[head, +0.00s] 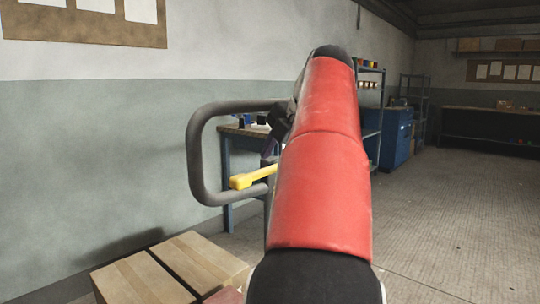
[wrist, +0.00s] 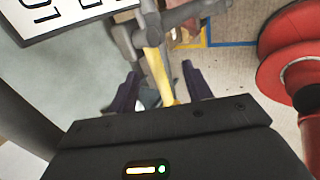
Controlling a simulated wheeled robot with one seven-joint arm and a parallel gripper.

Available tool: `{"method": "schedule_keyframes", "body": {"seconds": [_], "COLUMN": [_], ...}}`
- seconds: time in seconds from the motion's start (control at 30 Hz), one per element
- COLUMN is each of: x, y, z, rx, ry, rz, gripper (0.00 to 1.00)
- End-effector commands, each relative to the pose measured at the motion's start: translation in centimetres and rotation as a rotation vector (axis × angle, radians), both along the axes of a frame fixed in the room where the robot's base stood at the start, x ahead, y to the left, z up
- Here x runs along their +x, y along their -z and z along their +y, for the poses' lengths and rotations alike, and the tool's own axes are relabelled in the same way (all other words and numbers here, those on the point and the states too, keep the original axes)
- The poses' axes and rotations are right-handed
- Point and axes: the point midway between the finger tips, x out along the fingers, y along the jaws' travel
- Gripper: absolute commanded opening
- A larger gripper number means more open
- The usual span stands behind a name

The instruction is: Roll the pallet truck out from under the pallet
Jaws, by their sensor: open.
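The pallet truck's dark grey loop handle (head: 196,150) stands upright left of my red arm in the head view. A yellow lever (head: 252,178) sits inside the loop. In the wrist view the yellow lever (wrist: 157,66) runs down between the two dark fingers of my gripper (wrist: 160,72), beside grey handle parts (wrist: 126,38). The fingers are apart, with a gap on each side of the lever. My arm hides most of my gripper in the head view. The truck's body, its forks and the pallet are not visible.
Cardboard boxes (head: 172,272) stand at the lower left near the wall. A workbench (head: 228,165) stands behind the handle. A blue cabinet (head: 397,137) and shelving (head: 371,110) are farther back. The floor (head: 450,220) at the right is clear.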

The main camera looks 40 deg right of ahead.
Motion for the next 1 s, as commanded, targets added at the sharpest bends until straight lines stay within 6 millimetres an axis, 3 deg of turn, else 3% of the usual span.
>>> {"method": "schedule_keyframes", "body": {"seconds": [0.5,0.93,1.0], "x": [3.7,4.3,4.3], "y": [5.7,6.4,6.4], "z": [0.2,0.2,0.1], "rx": [0.002,0.001,0.001], "ry": [0.000,0.000,0.000], "rz": [0.001,0.000,0.000], "gripper": [0.50,0.50,0.40]}}
